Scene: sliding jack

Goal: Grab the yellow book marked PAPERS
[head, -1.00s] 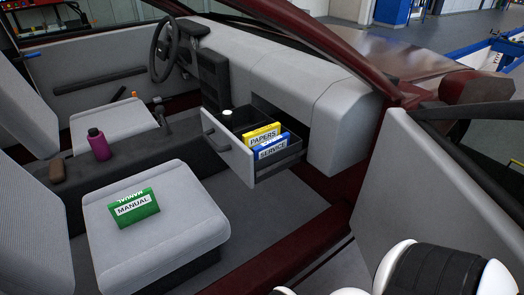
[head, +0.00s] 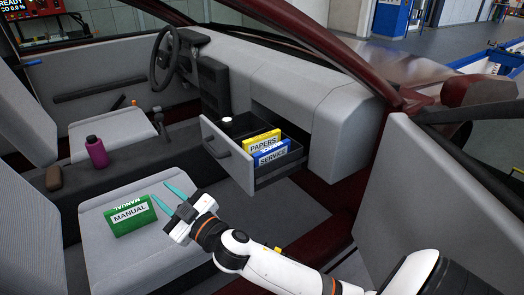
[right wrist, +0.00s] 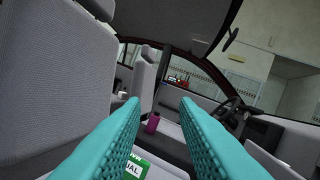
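The yellow book marked PAPERS (head: 262,142) stands in the open glove-box drawer (head: 236,166), just behind the blue book marked SERVICE (head: 271,154). Its lower part is hidden by the drawer and the blue book. My right gripper (head: 171,196) is over the front seat, left of and nearer than the drawer, beside the green book marked MANUAL (head: 130,216). Its two teal fingers are spread apart with nothing between them; they also show apart in the right wrist view (right wrist: 160,115). My left gripper is in neither view.
The dashboard (head: 290,85) overhangs the back of the drawer. A purple bottle (head: 97,152) stands on the centre console. The open door (head: 425,190) and the red door sill bound the right side. The space above the drawer's front is clear.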

